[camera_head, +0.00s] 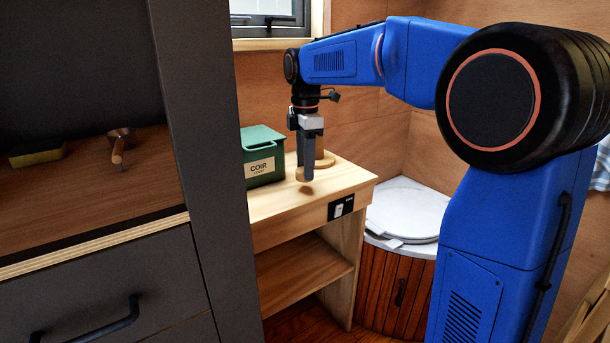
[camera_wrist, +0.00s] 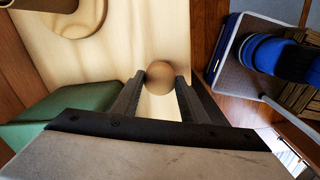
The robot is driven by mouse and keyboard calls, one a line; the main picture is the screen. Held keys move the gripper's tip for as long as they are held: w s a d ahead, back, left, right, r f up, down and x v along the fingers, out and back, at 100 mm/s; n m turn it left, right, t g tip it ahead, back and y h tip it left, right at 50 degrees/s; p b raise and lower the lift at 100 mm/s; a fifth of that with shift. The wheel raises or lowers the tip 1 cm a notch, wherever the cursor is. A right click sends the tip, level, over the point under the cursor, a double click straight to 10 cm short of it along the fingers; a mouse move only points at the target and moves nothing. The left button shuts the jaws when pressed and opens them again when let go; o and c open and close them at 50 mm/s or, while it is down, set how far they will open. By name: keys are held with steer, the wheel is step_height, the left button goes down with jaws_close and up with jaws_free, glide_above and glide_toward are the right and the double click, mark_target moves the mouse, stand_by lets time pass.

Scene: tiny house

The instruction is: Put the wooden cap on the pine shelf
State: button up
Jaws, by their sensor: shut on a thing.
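The wooden cap (camera_wrist: 160,77) shows as a small round brown piece between the two fingertips in the wrist view. My gripper (camera_wrist: 161,84) is shut on it. In the head view my gripper (camera_head: 308,178) points down over the top of the pine shelf (camera_head: 285,203). There the cap (camera_head: 300,174) is partly hidden by a finger. It is low over the pine top, and I cannot tell whether it touches. The pale pine top (camera_wrist: 118,42) lies behind the cap in the wrist view.
A green box labelled COIR (camera_head: 262,160) stands on the pine top left of my gripper. A round wooden disc (camera_head: 325,159) lies behind it. A dark panel (camera_head: 205,150) stands at left. A white toilet lid (camera_head: 402,210) is at right. The front pine top is clear.

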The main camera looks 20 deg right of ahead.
steer(key=shift+f, duration=1.6)
steer(key=shift+f, duration=0.1)
steer(key=o, duration=1)
step_height(320, 180, up, 12)
steer(key=shift+s+r, duration=0.1)
steer(key=shift+r, duration=0.05)
steer(key=s+d+f+m+t, duration=0.1)
steer(key=s+d+f+m, duration=0.1)
steer(key=s+f+m, duration=0.4)
steer(key=s+d+f+m+t, duration=0.2)
steer(key=s+f+m, duration=0.4)
steer(key=s, duration=1)
steer(key=s+d+f+m+t, duration=0.1)
steer(key=s+d+f+m, duration=0.2)
steer(key=s+f+m, duration=0.3)
steer(key=shift+s+d+f+m+t, duration=0.1)
steer(key=shift+s+f+m+t, duration=0.05)
steer(key=shift+s+f, duration=1.2)
steer(key=shift+s+f+m+t, duration=0.15)
steer(key=shift+s+f, duration=0.9)
steer(key=shift+s, duration=0.45)
